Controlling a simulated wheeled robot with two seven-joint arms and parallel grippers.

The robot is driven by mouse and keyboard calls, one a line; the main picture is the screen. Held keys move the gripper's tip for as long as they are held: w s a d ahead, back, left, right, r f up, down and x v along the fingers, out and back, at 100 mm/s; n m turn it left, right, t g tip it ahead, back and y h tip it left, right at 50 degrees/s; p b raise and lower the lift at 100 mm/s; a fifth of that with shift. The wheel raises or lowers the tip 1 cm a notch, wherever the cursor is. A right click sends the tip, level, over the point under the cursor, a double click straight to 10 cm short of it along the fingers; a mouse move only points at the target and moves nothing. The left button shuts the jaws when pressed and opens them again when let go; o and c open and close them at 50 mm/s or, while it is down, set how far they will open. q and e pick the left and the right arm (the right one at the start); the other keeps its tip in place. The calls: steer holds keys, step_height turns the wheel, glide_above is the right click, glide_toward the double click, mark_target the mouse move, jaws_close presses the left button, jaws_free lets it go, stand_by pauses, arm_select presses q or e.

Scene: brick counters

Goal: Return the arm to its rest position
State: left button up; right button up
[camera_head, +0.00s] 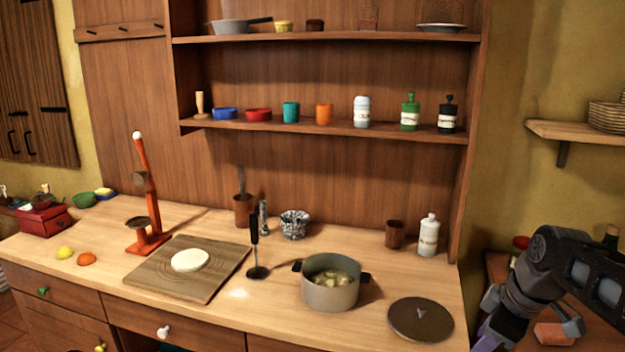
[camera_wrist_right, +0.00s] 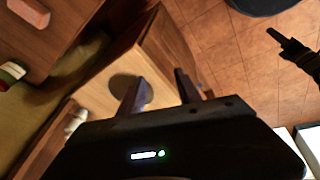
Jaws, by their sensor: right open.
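My right arm (camera_head: 550,270) comes in at the lower right of the head view, in front of the counter's right end. In the right wrist view my right gripper (camera_wrist_right: 160,77) is open, with its two dark fingers apart and nothing between them. Beyond the fingers are the counter's end and the floor. The dark pot lid (camera_wrist_right: 131,90) shows partly behind one finger. At the right edge of that view is a dark shape that may be my left gripper (camera_wrist_right: 293,48); its jaw state is unclear. My left arm does not show in the head view.
A side table (camera_head: 500,265) stands right. The tiled floor (camera_wrist_right: 225,50) looks clear beside the counter.

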steer(key=w+a+f+m+t+y, duration=0.1)
steer(key=w+a+f+m, duration=0.2)
steer(key=f, duration=0.5)
steer(key=w+a+f+m, duration=0.1)
steer(key=a+f+m, duration=0.2)
steer(key=a+f, duration=0.35)
steer(key=w+a+f+m+t+y, duration=0.1)
steer(key=w+a+f+m, duration=0.15)
steer(key=f, duration=0.65)
steer(key=s+a+f+m+g, duration=0.1)
steer(key=s+a+f, duration=0.3)
steer(key=s, duration=0.5)
steer(key=s+a+f+m+g, duration=0.1)
steer(key=s+a+f+g, duration=0.1)
steer(key=s+a+f, duration=0.3)
steer(key=s+a+f+m+g+y, duration=0.1)
steer(key=s+a+f, duration=0.4)
steer(key=s+f, duration=0.6)
steer(key=shift+s+a+g, duration=0.2)
steer(key=shift+s+g, duration=0.3)
steer(key=shift+s, duration=0.45)
